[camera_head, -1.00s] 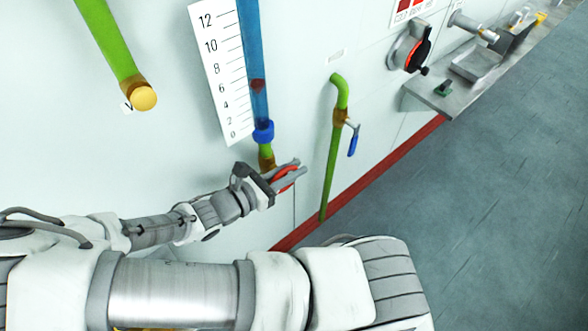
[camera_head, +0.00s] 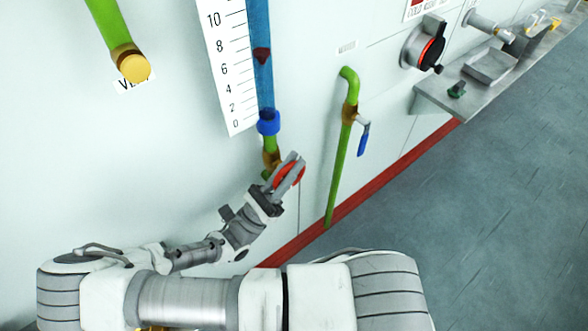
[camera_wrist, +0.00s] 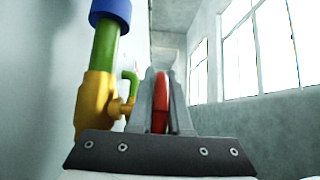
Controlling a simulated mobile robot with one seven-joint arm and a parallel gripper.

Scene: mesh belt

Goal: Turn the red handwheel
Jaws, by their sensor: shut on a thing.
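The red handwheel (camera_head: 289,174) is on a brass valve (camera_head: 270,158) at the lower end of the blue sight tube (camera_head: 261,60), low on the white wall. My gripper (camera_head: 287,176) is shut on the handwheel, with one finger on each side of its rim. In the wrist view the handwheel (camera_wrist: 160,103) shows edge-on between the two grey fingers (camera_wrist: 160,105). The brass valve body (camera_wrist: 95,104) stands to its left, with a green pipe and blue collar above. Part of the wheel is hidden by the fingers.
A green pipe (camera_head: 339,160) with a blue lever (camera_head: 362,138) stands just right of the handwheel. A black and red rotary switch (camera_head: 425,48) and a metal shelf (camera_head: 440,100) are farther right. The grey floor (camera_head: 480,220) is clear.

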